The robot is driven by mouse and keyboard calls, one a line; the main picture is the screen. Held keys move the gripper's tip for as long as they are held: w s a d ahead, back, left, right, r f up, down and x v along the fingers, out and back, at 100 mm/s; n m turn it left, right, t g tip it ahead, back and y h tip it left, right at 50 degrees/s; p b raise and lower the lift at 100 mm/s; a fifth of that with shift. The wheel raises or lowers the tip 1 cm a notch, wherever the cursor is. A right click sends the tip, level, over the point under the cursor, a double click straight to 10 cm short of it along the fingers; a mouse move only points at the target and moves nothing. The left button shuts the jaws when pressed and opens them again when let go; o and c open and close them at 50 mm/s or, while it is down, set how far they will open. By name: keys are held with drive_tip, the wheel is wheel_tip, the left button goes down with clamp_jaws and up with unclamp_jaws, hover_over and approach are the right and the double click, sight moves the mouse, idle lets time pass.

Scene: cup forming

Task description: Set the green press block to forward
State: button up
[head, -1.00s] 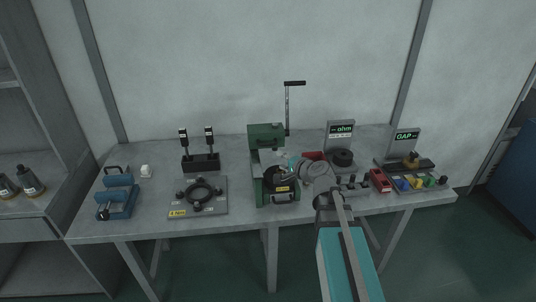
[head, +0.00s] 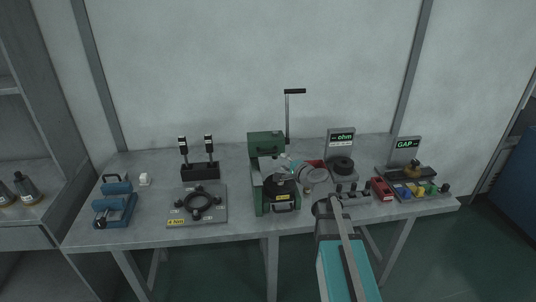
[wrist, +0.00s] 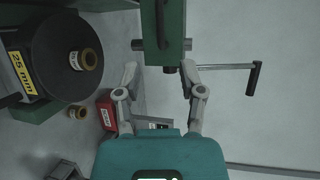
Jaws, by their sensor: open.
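The green press block (head: 266,142) stands at the back of the green press (head: 258,195) in the middle of the bench. In the wrist view the block (wrist: 163,38) with its dark handle is at the top centre. My gripper (head: 268,168) is over the press, just in front of the block; the wrist view also shows it (wrist: 160,75). Its fingers are open, one on each side below the block's near end, with nothing between them. I cannot tell whether a finger touches the block. My gripper hides part of the press in the head view.
A crank lever (head: 289,110) rises behind the block. On the press, a black round plate (wrist: 65,50) bears a small brass-coloured ring (wrist: 86,59). A second ring (wrist: 77,113) and a red tray (wrist: 107,110) are beside the press.

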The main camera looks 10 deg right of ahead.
sight(268, 152)
drive_tip(key=b+x, duration=0.2)
drive_tip(key=x, duration=1)
clamp_jaws()
